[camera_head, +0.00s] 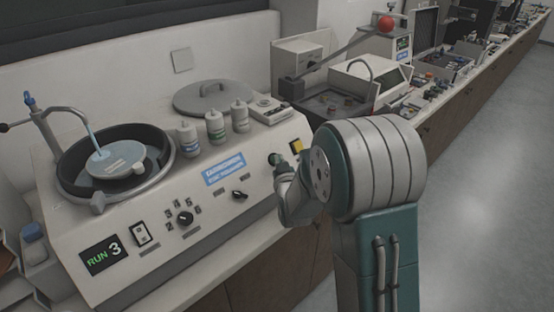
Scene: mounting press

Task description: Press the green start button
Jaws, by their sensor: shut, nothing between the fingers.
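The green start button (273,158) is a small dark green round shape on the sloped front panel of the pale machine (130,262), near its right end. My gripper (281,167) is shut and empty, with its tip right at the button and partly covering it. I cannot tell whether the tip touches the button or how far in the button is. The display (103,255) at the panel's lower left reads "RUN 3" in lit characters.
A round basin with a disc (112,158) and a bent spout sits on the machine's left. Several small bottles (214,124) and a round lid (213,97) stand behind the panel. A yellow part (296,146) is beside the button. A red-knobbed lever (386,23) rises farther back.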

